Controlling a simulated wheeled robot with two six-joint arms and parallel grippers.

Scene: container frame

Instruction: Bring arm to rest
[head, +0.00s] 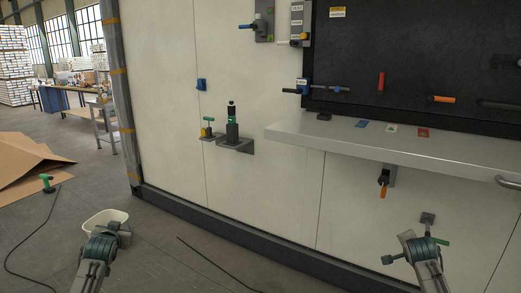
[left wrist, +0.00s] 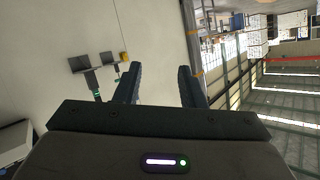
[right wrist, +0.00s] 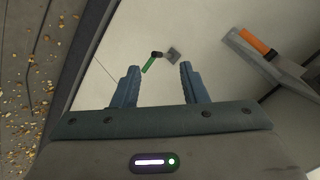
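My left arm comes in at the bottom left of the head view, with its wrist (head: 103,248) in front of a white bin. In the left wrist view my left gripper (left wrist: 158,85) has its two dark fingers spread apart with nothing between them. My right arm comes in at the bottom right of the head view, its wrist (head: 424,250) low in front of the panel wall. In the right wrist view my right gripper (right wrist: 161,84) has its fingers apart and empty. A green-handled valve (right wrist: 152,61) on the wall shows beyond them, apart from the fingers.
A metal shelf (head: 400,139) juts from the wall, with an orange-handled lever (head: 384,185) below it. The white bin (head: 104,217) stands on the floor behind my left wrist. Cardboard (head: 28,163) and a cable lie at left. The floor between my arms is mostly clear.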

